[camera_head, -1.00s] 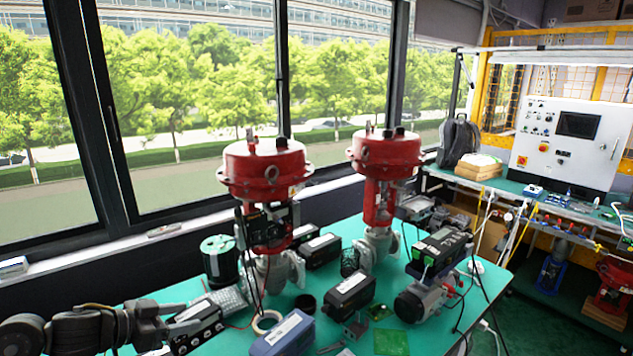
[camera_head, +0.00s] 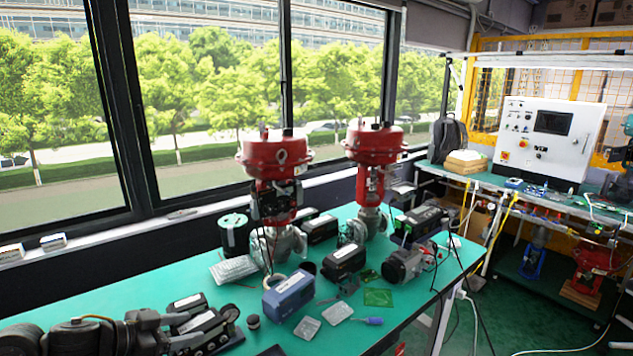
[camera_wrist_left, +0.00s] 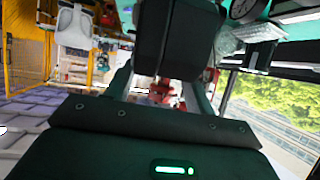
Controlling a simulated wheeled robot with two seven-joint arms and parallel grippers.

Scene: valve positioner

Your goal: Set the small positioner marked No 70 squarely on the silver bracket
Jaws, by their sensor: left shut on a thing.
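My left gripper (camera_head: 168,326) is at the lower left of the head view, shut on a small black positioner (camera_head: 198,318) with a pale label. In the left wrist view the dark body of the positioner (camera_wrist_left: 175,40) fills the space between the fingers. The No 70 marking is not legible. A grey, plate-like part (camera_head: 401,188), possibly the silver bracket, shows beside the right red valve actuator (camera_head: 374,145); I cannot make out its shape. The held positioner is well to the left of and nearer than that actuator. My right gripper is not in view.
Another red actuator (camera_head: 274,165) stands left of it. A blue-grey box (camera_head: 288,297), a black box (camera_head: 344,259), a dark can (camera_head: 234,234), a green board (camera_head: 378,297) and small parts crowd the green table (camera_head: 385,338). A window lies behind.

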